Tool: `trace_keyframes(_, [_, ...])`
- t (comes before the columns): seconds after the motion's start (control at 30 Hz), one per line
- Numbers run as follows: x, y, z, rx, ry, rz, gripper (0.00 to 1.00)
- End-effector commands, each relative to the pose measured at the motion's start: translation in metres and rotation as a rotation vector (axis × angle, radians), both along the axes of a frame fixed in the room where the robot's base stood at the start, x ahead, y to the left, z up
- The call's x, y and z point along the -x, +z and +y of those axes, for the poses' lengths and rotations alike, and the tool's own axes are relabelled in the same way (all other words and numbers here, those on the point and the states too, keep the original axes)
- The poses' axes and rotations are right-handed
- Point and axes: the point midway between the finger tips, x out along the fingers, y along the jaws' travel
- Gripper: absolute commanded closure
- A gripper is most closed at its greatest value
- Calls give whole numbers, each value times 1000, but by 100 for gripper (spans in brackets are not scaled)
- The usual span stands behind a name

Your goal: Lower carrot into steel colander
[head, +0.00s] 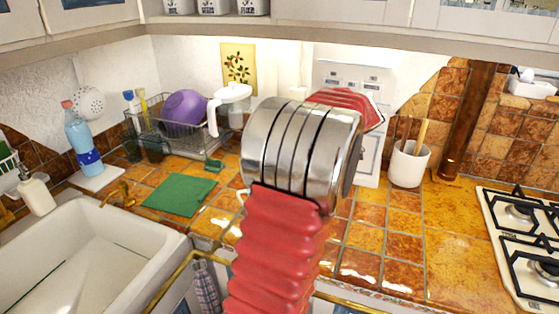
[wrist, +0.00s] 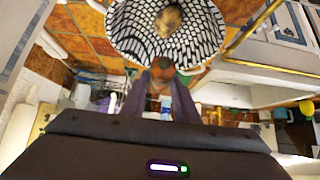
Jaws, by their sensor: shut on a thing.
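The steel colander (wrist: 125,38) is at the top of the wrist view, a round bowl with a black-and-white pattern of holes. A brownish rounded thing (wrist: 168,21) shows against its middle; I cannot tell what it is. My gripper (wrist: 160,84) is shut on the carrot (wrist: 160,70), a blurred orange-brown shape between the fingers. The carrot's tip overlaps the colander's near rim in the picture; I cannot tell whether they touch. In the head view my arm hides the gripper, and I see neither carrot nor colander there.
The tiled counter has a green cloth (head: 180,194), a dish rack with a purple bowl (head: 185,110), and a utensil crock (head: 409,163). A white sink (head: 90,255) is at left and a gas hob (head: 525,240) at right. A blue bottle (head: 82,140) stands at far left.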

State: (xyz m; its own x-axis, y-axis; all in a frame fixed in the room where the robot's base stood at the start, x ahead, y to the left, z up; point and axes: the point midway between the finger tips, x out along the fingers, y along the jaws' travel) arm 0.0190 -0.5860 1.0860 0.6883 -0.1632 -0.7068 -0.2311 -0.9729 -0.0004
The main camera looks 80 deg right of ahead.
Motion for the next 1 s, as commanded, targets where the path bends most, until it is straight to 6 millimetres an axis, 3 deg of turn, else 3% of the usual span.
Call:
trace_keyframes(0.47, [10,-1,2,1,-1,0,100])
trace_keyframes(1.0, [-5,-1,-2,1,0,0,100])
